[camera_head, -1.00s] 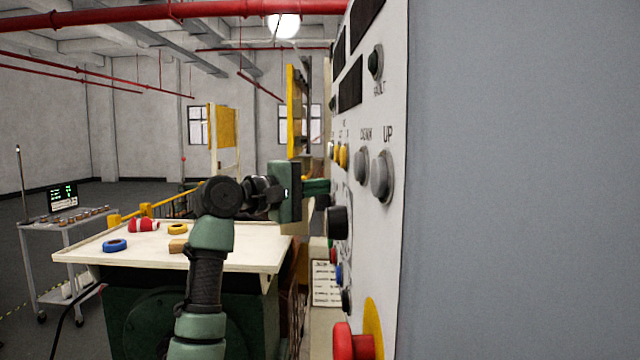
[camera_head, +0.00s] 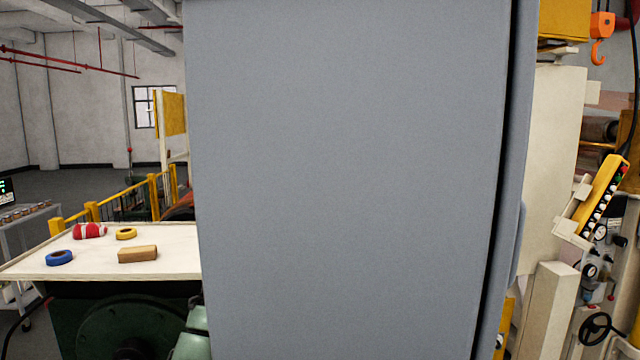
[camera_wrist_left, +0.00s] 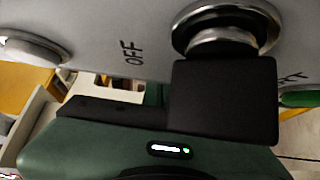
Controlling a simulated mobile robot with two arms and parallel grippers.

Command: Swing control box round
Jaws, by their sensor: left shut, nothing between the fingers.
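The control box (camera_head: 350,180) fills the middle of the head view, showing a plain grey side with a dark seam along its right edge. Its button face is turned away from the head view. The left wrist view shows part of that light face close up (camera_wrist_left: 85,40), with an "OFF" label, a button at left and a round metal-ringed knob (camera_wrist_left: 228,30). My left gripper (camera_wrist_left: 222,100) is shut and empty, its black finger right at the knob; I cannot tell if they touch. In the head view the box hides this gripper; only a bit of my green arm shows low at left.
Yellow railings stand behind. At right are a cream post, a yellow button pendant (camera_head: 600,195), an orange hook and a black handwheel (camera_head: 595,328).

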